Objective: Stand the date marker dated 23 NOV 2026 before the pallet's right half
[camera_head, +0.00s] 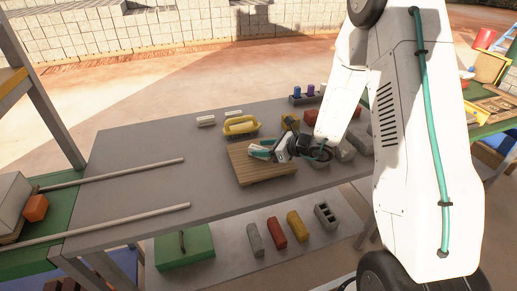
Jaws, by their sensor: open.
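The wooden pallet (246,172) lies on the grey table, right of its middle. Two small white blocks, which may be date markers, lie on the table behind the pallet: a left one (206,121) and a right one (233,113). Any writing on them is too small to read, so I cannot tell which bears 23 NOV 2026. My gripper (256,149), with teal and white fingers, is open over the back of the pallet, in front of the yellow brush. I see nothing held between the fingers. My wrist and arm hide part of the pallet's right side.
A yellow-handled brush (240,126) lies behind the pallet. A rack with coloured pieces (308,95) stands at the back. Two rails (130,172) lie left.

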